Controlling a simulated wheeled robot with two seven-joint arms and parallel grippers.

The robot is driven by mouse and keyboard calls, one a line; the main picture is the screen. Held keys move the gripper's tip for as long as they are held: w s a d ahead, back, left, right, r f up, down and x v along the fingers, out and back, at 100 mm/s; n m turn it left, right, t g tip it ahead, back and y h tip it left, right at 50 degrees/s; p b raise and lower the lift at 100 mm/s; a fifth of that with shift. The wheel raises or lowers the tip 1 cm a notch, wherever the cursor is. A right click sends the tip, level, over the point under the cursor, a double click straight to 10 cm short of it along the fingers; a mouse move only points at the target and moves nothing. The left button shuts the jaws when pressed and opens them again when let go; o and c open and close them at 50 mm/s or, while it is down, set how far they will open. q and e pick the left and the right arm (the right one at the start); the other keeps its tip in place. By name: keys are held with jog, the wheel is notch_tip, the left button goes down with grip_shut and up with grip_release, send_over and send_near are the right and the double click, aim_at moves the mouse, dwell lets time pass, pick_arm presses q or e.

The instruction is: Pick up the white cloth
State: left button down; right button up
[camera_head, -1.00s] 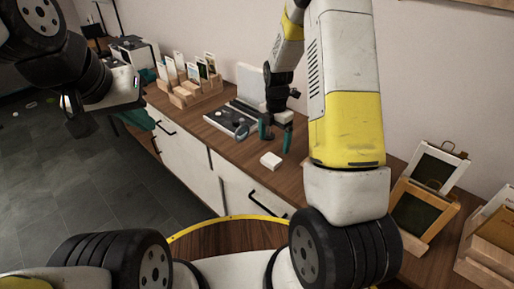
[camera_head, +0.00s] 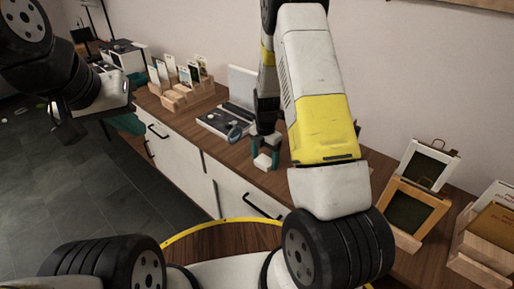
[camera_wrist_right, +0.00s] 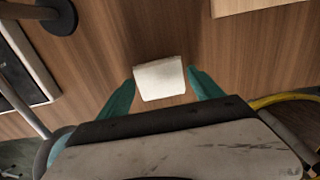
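The white cloth (camera_head: 262,161) is a small pale folded block lying on the brown wooden counter (camera_head: 238,160). In the right wrist view the cloth (camera_wrist_right: 160,78) sits just ahead of and between the two teal fingertips. My right gripper (camera_head: 266,157) points down over the cloth, open, with a finger on each side. The right wrist view shows a gap between each finger and the cloth. My left gripper (camera_head: 133,100) is off at the left, away from the cloth, with its teal fingers spread and nothing seen between them.
A dark tray with a stethoscope-like item (camera_head: 226,120) lies just left of the right gripper. Wooden card holders (camera_head: 185,94) stand farther back. Framed boards (camera_head: 412,205) stand at the right.

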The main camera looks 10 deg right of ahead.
aim_at(264, 162)
jog(key=c, duration=1)
jog(key=shift+r, duration=0.5)
jog(key=r, duration=0.2)
jog(key=shift+s+a+r, duration=0.25)
jog(key=shift+s+r, duration=0.1)
jog(key=shift+s, duration=0.05)
jog(key=s+a+r, duration=0.1)
jog(key=s+a, duration=0.6)
jog(key=s, duration=0.6)
jog(key=shift+a+r, duration=0.15)
jog(key=shift+a, duration=0.05)
